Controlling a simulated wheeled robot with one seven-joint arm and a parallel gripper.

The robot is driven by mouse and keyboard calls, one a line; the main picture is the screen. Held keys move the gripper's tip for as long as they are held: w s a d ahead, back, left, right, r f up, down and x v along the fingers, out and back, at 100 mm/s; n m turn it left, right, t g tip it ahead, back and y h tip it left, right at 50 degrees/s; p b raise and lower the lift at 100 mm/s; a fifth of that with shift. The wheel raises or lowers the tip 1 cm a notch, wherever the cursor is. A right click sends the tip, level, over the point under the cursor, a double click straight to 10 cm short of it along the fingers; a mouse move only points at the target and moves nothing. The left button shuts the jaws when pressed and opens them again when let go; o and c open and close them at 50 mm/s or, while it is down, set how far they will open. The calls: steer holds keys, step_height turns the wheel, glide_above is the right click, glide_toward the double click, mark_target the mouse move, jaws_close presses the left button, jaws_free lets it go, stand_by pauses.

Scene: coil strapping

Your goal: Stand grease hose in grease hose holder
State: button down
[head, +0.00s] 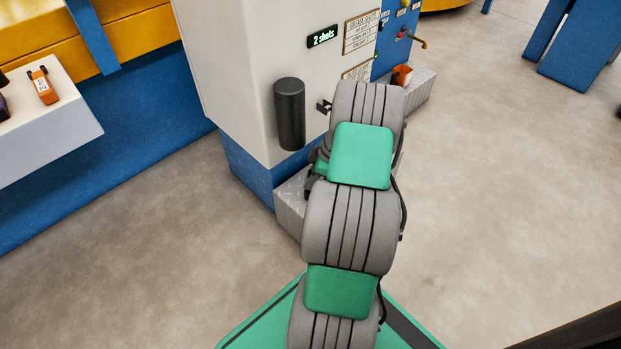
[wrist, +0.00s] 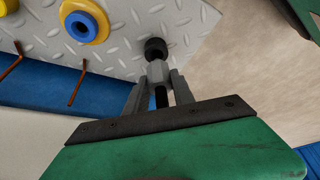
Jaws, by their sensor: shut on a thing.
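My gripper (wrist: 159,78) shows in the wrist view, its two grey fingers closed on a slim piece with a grey body and a black stem, which I take for the grease hose (wrist: 157,70). A dark round cup-like part (wrist: 155,47) sits at the far end of the grey body, over the diamond plate. I cannot tell whether it is the hose's tip or the grease hose holder, nor whether the two touch.
In the head view, a white cabinet (head: 240,80) bears a black cylinder (head: 290,115) and a "2 shots" display (head: 322,37).

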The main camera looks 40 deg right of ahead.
steer(key=shift+f, duration=0.1)
steer(key=shift+f+b, duration=0.7)
steer(key=shift+f, duration=0.2)
steer(key=shift+f, duration=0.35)
steer(key=shift+f+b, duration=0.35)
steer(key=shift+b, duration=0.05)
steer(key=c, duration=1)
jaws_free()
steer(key=shift+r, duration=0.1)
